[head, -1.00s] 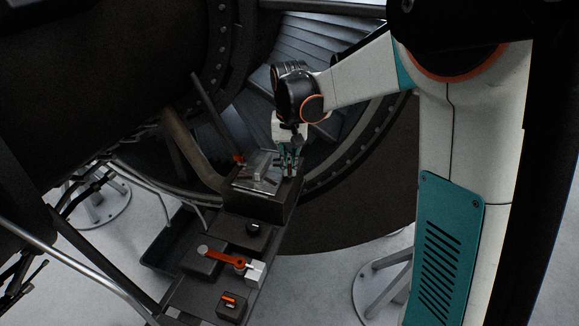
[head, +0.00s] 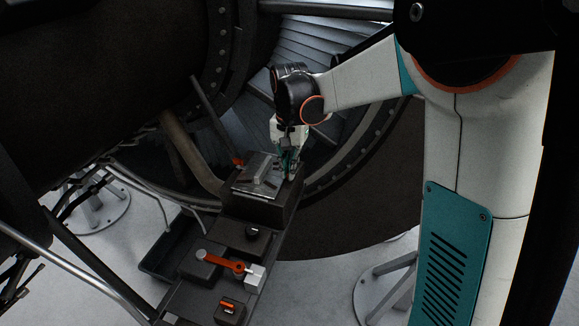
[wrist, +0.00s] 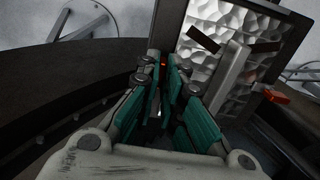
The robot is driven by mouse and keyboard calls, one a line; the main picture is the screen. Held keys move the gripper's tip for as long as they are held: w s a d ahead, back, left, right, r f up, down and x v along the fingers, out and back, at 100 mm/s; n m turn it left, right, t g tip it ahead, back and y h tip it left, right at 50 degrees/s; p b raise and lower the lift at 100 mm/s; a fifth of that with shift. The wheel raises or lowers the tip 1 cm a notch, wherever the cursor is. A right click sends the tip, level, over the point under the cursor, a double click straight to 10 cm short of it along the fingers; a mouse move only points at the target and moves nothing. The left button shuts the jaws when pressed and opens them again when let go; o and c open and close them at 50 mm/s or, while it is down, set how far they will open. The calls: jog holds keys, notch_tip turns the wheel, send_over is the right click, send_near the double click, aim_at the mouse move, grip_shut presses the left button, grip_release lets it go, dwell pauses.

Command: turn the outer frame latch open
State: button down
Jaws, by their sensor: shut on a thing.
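A dark block with a shiny metal plate in a dark frame (head: 262,172) stands at the far end of the bench. The plate also shows in the wrist view (wrist: 215,65), crossed by a pale bar and two short dark bars. My gripper (head: 287,163) is at the frame's right edge, pointing down. In the wrist view its teal fingers (wrist: 165,82) are closed in around the outer frame latch, of which only a small red spot (wrist: 163,65) shows between the tips; the fingers hide the rest. Another red piece (wrist: 272,95) sits at the frame's opposite edge, also in the head view (head: 239,161).
On the bench nearer the head camera are a black knob (head: 252,233), a red lever (head: 224,262) with a white block and a small orange switch (head: 228,304). The large engine casing (head: 95,70) fills the left. Curved dark casing lies behind my gripper.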

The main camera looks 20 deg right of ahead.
jog(key=c, duration=1.7)
grip_release()
jog(key=shift+r, duration=0.1)
notch_tip(320, 180, up, 12)
jog(key=shift+f, duration=0.1)
jog(key=s+f+n+t+b, duration=0.2)
jog(key=s+f+b, duration=0.4)
jog(key=s+f, duration=0.1)
jog(key=s+f+n+t+b, duration=0.2)
jog(key=s+f+n+b, duration=0.1)
jog(key=s+f+b, duration=0.3)
jog(key=s+f+n+t+b, duration=0.2)
jog(key=s+f+t+b, duration=0.1)
jog(key=s+f+b, duration=0.4)
jog(key=shift+s+d+f, duration=0.15)
jog(key=shift+s+f, duration=1.55)
jog(key=shift+f, duration=0.1)
